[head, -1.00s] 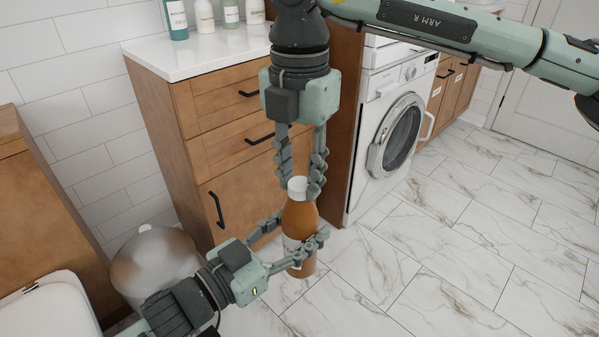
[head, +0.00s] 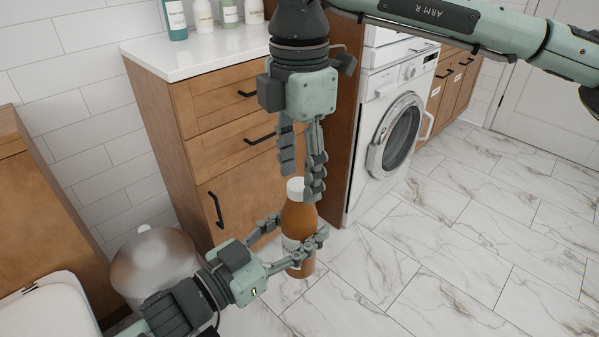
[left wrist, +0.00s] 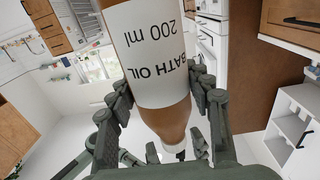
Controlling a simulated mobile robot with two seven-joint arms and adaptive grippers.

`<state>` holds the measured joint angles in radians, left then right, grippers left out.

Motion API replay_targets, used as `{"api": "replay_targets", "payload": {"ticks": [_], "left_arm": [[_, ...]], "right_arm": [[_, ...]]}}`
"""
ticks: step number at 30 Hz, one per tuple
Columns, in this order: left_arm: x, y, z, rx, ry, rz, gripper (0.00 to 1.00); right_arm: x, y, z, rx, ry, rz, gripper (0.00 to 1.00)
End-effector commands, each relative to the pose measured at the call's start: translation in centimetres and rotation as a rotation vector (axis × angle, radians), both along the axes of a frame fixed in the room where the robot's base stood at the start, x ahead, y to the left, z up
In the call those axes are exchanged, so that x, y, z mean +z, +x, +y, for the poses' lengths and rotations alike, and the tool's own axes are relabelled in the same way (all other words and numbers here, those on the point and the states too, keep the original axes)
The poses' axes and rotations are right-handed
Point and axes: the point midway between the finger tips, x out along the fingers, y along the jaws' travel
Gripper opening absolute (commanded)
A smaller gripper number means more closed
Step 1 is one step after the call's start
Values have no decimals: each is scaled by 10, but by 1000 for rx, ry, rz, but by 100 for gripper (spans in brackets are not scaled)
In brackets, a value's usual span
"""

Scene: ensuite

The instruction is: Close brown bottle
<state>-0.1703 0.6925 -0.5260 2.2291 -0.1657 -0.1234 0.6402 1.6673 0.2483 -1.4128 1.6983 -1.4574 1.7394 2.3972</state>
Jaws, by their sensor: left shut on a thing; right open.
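The brown bottle (head: 299,214) stands upright in the air in the head view, with a white cap (head: 295,187) on its top. My left gripper (head: 299,232) is shut on the bottle's body around its white label. In the left wrist view the bottle (left wrist: 150,60) fills the middle, upside down, with its "BATH OIL 200 ml" label between the fingers. My right gripper (head: 301,182) points down from above and is open, its fingers around the cap's height. One finger partly covers the cap's right side. I cannot tell whether it touches the cap.
A wooden cabinet (head: 240,130) with a white top and several small bottles stands behind. A washing machine (head: 392,135) is at its right. A rounded bin (head: 153,262) is behind my left arm. The marble floor (head: 450,240) at the right is clear.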

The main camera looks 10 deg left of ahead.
Motion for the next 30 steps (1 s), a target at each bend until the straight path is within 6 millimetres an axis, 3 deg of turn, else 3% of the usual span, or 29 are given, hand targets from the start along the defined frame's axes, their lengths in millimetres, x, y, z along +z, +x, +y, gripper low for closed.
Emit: {"api": "replay_targets", "payload": {"ticks": [8, 20, 26, 30], "left_arm": [[2, 0, 0, -1, -2, -4, 0], [2, 0, 0, -1, -2, -4, 0], [2, 0, 0, -1, -2, -4, 0], [2, 0, 0, -1, -2, -4, 0]], "right_arm": [[35, 0, 1, 1, 1, -2, 49], [37, 0, 1, 35, 0, -1, 46], [41, 0, 1, 328, -1, -1, 46], [45, 0, 1, 669, -3, -1, 46]]}}
